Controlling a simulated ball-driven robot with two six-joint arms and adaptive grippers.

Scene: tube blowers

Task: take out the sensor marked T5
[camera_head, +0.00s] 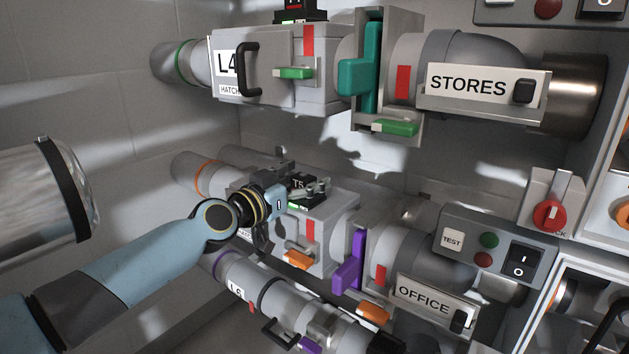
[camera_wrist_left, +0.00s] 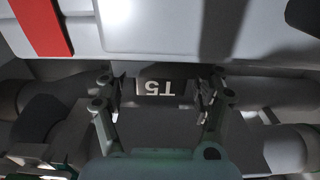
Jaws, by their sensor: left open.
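The sensor marked T5 (camera_head: 298,184) is a small black block on top of the grey housing (camera_head: 330,222) of the lower tube line. In the left wrist view the T5 sensor (camera_wrist_left: 162,87) shows its label upside down, between the two fingers. My left gripper (camera_head: 312,190) is open around the sensor, one finger on each side. It also shows in the left wrist view (camera_wrist_left: 160,92). I cannot tell whether the fingers touch the sensor. A green light shows below the sensor. My right gripper is not in view.
Above runs another line with an L4 hatch (camera_head: 228,65), a teal gate (camera_head: 372,60) and a STORES sign (camera_head: 467,85). A purple gate (camera_head: 350,265) and an OFFICE sign (camera_head: 424,297) stand right of the T5 housing. A control box (camera_head: 495,245) and red knob (camera_head: 549,216) are further right.

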